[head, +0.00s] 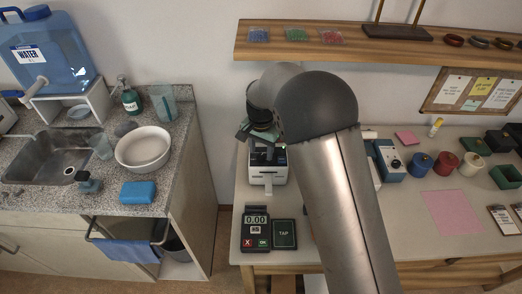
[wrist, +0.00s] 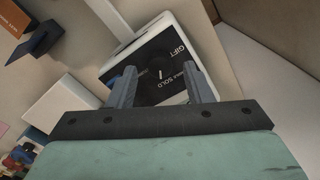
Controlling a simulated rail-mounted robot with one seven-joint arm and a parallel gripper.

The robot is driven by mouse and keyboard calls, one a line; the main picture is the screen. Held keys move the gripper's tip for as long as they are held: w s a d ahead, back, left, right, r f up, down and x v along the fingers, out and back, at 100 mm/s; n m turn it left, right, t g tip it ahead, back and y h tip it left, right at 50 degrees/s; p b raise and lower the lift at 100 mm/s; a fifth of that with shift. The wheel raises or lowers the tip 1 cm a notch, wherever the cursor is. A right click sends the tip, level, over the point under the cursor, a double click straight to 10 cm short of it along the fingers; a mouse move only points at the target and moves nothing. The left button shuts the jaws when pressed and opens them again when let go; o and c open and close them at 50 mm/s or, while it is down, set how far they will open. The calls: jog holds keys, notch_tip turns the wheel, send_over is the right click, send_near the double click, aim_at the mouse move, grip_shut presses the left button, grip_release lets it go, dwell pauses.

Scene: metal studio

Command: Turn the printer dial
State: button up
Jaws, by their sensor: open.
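The printer (head: 268,177) is a small white box on the long table, partly hidden in the head view by my gripper and arm. In the wrist view its black top face (wrist: 148,62) shows white lettering, with "GIFT" and "SOLD" readable. The dial (wrist: 160,72) is dark and round with a short white pointer mark; its edge is hard to make out against the black face. My gripper (wrist: 160,84) is open, with its two grey fingers on either side of the dial. I cannot tell whether they touch it. My gripper hangs above the printer in the head view.
A card terminal (head: 255,229) and a dark "TAP" pad (head: 284,234) lie in front of the printer. A blue-and-white device (head: 391,160) stands to the right, beyond my arm. A wooden shelf (head: 400,48) runs above the table. A sink counter (head: 180,180) is at left.

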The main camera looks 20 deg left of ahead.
jog(key=shift+f, duration=0.8)
jog(key=c, duration=1)
jog(key=shift+n+b, duration=0.3)
jog(key=shift+n, duration=0.1)
jog(key=shift+f+n+b, duration=0.1)
jog(key=shift+n+b, duration=0.35)
jog(key=shift+n, duration=0.25)
jog(key=n+b, duration=0.1)
jog(key=n, duration=0.2)
jog(key=shift+b, duration=0.35)
jog(key=n+b, duration=0.1)
jog(key=n, duration=0.5)
jog(key=shift+n, duration=0.3)
